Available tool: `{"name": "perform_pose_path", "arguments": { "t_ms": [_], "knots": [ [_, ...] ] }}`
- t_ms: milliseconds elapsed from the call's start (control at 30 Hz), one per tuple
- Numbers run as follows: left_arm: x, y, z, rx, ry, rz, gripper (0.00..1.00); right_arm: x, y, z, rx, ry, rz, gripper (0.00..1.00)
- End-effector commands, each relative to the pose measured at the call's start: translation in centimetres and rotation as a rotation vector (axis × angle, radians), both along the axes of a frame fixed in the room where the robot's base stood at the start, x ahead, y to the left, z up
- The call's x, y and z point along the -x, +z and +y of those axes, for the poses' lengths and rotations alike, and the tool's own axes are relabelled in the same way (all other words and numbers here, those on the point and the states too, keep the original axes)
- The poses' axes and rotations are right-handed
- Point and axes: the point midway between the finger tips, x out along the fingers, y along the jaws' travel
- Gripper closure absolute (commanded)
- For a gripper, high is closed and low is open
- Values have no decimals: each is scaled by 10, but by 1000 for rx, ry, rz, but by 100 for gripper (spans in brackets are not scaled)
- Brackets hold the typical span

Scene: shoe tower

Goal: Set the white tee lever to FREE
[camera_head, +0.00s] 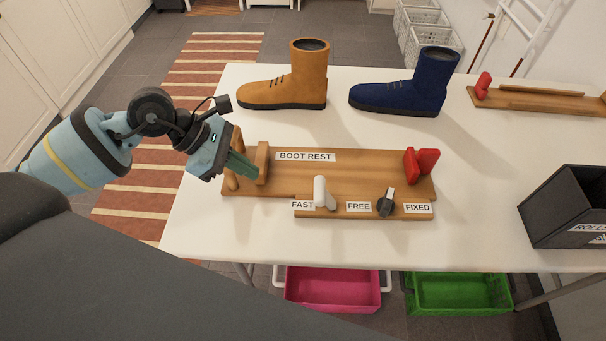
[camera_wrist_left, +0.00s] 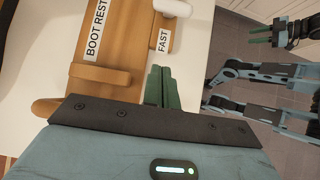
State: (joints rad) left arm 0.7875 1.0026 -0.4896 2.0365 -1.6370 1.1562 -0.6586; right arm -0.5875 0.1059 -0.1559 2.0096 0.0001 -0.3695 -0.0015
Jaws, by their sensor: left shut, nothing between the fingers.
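The white tee lever (camera_head: 321,191) stands on the front strip of the wooden boot rest (camera_head: 340,177), just right of the FAST label (camera_head: 302,204) and left of the FREE label (camera_head: 359,206). Its white end shows at the top of the left wrist view (camera_wrist_left: 172,8). My left gripper (camera_head: 246,168) is shut and empty at the left end of the boot rest, left of the lever and apart from it. Its green fingers show together in the left wrist view (camera_wrist_left: 161,87). My right gripper (camera_wrist_left: 258,35) shows there at upper right, fingers apart, away from the lever.
A dark knob (camera_head: 386,205) sits between FREE and FIXED (camera_head: 417,208). A red clamp (camera_head: 420,164) stands at the rest's right end. Tan (camera_head: 308,78) and blue (camera_head: 420,85) boots stand behind. A dark bin (camera_head: 568,210) is at right. White table (camera_head: 480,150) is clear between.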

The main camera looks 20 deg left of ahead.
Motion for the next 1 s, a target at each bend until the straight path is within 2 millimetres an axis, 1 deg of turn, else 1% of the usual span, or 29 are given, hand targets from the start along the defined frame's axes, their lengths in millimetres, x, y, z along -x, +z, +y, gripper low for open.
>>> {"name": "perform_pose_path", "arguments": {
  "t_ms": [200, 367, 833, 900, 1000],
  "knots": [
    [-1, -1, -2, -1, -1, -1, 100, 2, 0, 0, 1, 0, 3, 64],
    [-4, -13, -13, 3, -1, 1, 100, 2, 2, -1, 1, 0, 3, 64],
    [-21, -75, -68, 3, 1, 1, 100, -2, 9, -1, 1, 0, -10, 64],
    [-25, -63, -77, 4, -1, -8, 100, -7, 16, -1, 2, -1, -22, 64],
    [-28, -57, -87, 3, 0, -5, 100, -9, 21, -1, 1, 0, -30, 64]
  ]
}}
